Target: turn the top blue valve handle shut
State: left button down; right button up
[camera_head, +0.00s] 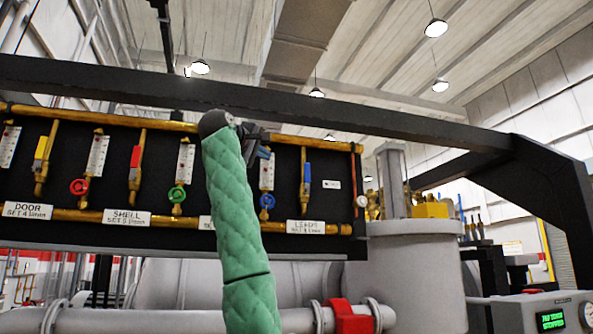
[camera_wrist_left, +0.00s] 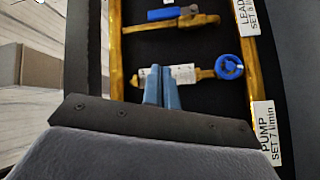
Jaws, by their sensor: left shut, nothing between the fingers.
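A blue lever handle (camera_head: 307,172) sits on a brass valve above the LEADS label, lying in line with its vertical brass pipe. It also shows near the top of the left wrist view (camera_wrist_left: 165,14). A lower blue round handwheel (camera_head: 267,200) sits left of it and shows at right in the wrist view (camera_wrist_left: 229,67). My left gripper (camera_head: 264,152) is shut and empty, in front of the white flow gauge above the handwheel, left of the lever. Its fingers (camera_wrist_left: 161,70) overlap the gauge in the wrist view; contact cannot be told. My right gripper is not in view.
The black panel carries brass pipes, a red lever (camera_head: 135,156), a yellow lever (camera_head: 41,147), a green handwheel (camera_head: 177,194) and a red handwheel (camera_head: 79,186). A black beam (camera_head: 400,124) crosses above. A grey cylinder (camera_head: 415,260) stands at right.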

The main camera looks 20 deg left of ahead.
pick_arm(q)
jog(key=n, duration=0.1)
jog(key=w+n, duration=0.1)
jog(key=n, duration=0.2)
jog(key=shift+w+d+f, duration=0.15)
jog(key=shift+w+f, duration=0.15)
jog(key=shift+f, duration=0.05)
pick_arm(e)
jog(key=shift+a+r, duration=0.1)
jog(key=shift+d, duration=0.25)
pick_arm(q)
jog(key=shift+w, duration=0.1)
jog(key=p, duration=0.4)
send_near(307, 178)
jog(key=w+a+r, duration=0.3)
jog(key=w+a, duration=0.1)
jog(key=w+d+p, duration=0.2)
jog(key=d, duration=0.1)
jog(key=shift+w+d+f+p, duration=0.1)
jog(key=shift+w+f+p, duration=0.05)
jog(key=shift+w+p, duration=0.2)
pick_arm(e)
notch_tip(307, 178, down, 26)
jog(key=s+d, duration=0.1)
jog(key=s, duration=0.1)
jog(key=shift+d+r, duration=0.25)
jog(key=shift+d, duration=0.15)
